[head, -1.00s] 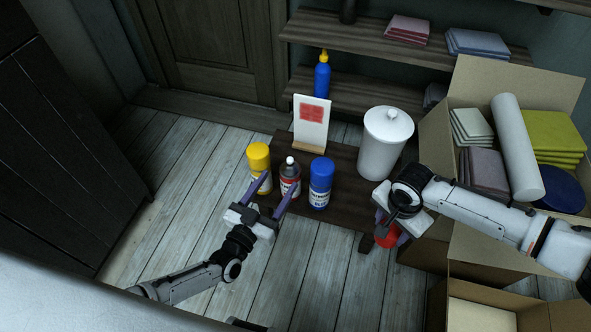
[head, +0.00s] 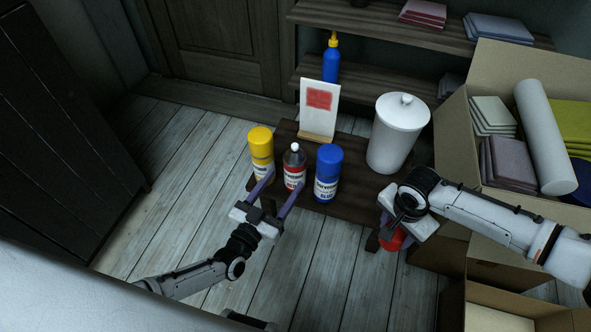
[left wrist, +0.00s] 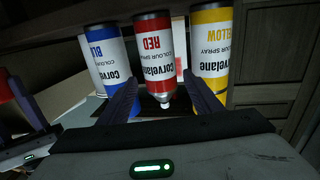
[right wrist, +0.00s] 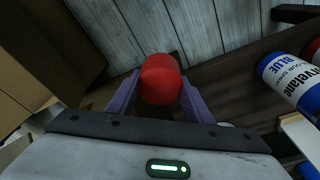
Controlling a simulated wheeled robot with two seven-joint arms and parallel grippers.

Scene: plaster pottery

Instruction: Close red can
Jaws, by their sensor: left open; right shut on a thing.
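The red can (head: 294,168) stands uncapped on the small dark table, its white nozzle showing, between the yellow can (head: 261,152) and the blue can (head: 327,173). My left gripper (head: 275,190) is open, its fingers on either side of the red can. In the left wrist view the red can (left wrist: 153,50) appears upside down between the spread fingers (left wrist: 160,100); I cannot tell whether they touch it. My right gripper (right wrist: 160,90) is shut on the red cap (right wrist: 161,79), right of the cans near the table's right end. The cap also shows below that gripper in the head view (head: 392,240).
A white lidded canister (head: 398,133) and a white card with a red patch (head: 318,108) stand behind on the table (head: 345,202). An open cardboard box (head: 451,137) with tiles and a roll is at the right. Floor is free at left.

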